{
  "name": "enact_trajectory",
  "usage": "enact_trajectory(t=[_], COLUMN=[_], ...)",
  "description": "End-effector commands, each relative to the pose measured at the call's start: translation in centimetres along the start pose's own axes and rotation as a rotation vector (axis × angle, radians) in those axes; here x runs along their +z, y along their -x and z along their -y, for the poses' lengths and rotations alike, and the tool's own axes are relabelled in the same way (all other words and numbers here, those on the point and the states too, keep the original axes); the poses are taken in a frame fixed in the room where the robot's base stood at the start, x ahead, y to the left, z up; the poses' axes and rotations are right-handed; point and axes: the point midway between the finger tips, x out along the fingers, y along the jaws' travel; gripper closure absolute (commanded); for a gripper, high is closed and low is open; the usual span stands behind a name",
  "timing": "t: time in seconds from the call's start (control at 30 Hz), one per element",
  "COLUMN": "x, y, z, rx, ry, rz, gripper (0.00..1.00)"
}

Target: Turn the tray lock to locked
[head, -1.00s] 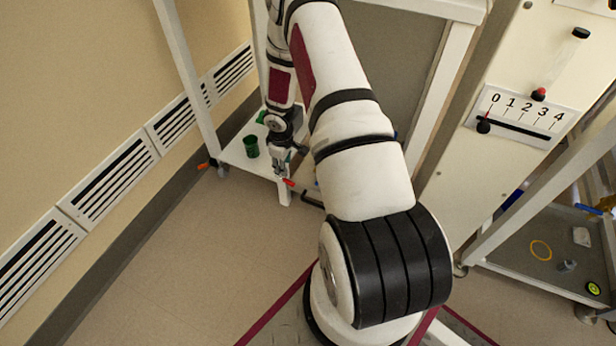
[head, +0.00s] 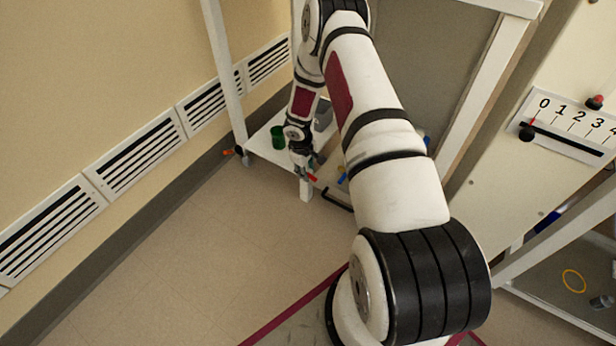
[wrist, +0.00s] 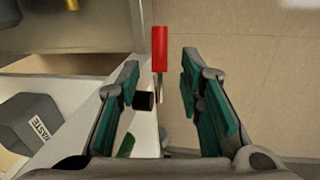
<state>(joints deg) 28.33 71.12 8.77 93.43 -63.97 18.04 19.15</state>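A red lever (wrist: 160,50), which looks like the tray lock's handle, stands out beyond the fingers in the wrist view. It also shows as a small red piece (head: 312,178) at the front of the low white shelf in the head view. My gripper (wrist: 160,78) is open, with green-padded fingers on either side of the lever's line. Nothing is held. A short black cylinder (wrist: 144,101) shows beside the left finger. In the head view my gripper (head: 304,168) is small and close to the red piece; whether it touches is unclear.
A grey bin marked WASTE (wrist: 28,122) stands left of the fingers. A green cup (head: 279,137) sits on the shelf (head: 262,147). A white post (head: 226,75) and vented wall are to the left. Open floor (head: 220,240) lies in front.

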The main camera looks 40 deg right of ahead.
Motion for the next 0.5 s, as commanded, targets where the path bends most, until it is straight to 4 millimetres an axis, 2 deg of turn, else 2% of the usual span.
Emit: enact_trajectory(t=[0.03,0.2,0.5], x=[0.1,0.1,0.0], y=[-1.0,-2.3,-2.5], z=[0.0,-0.1,-0.1], rx=[-0.001,0.001,0.000], ry=[-0.001,-0.002,-0.001], rz=[0.001,0.001,0.000], gripper=[0.66,0.66,0.66])
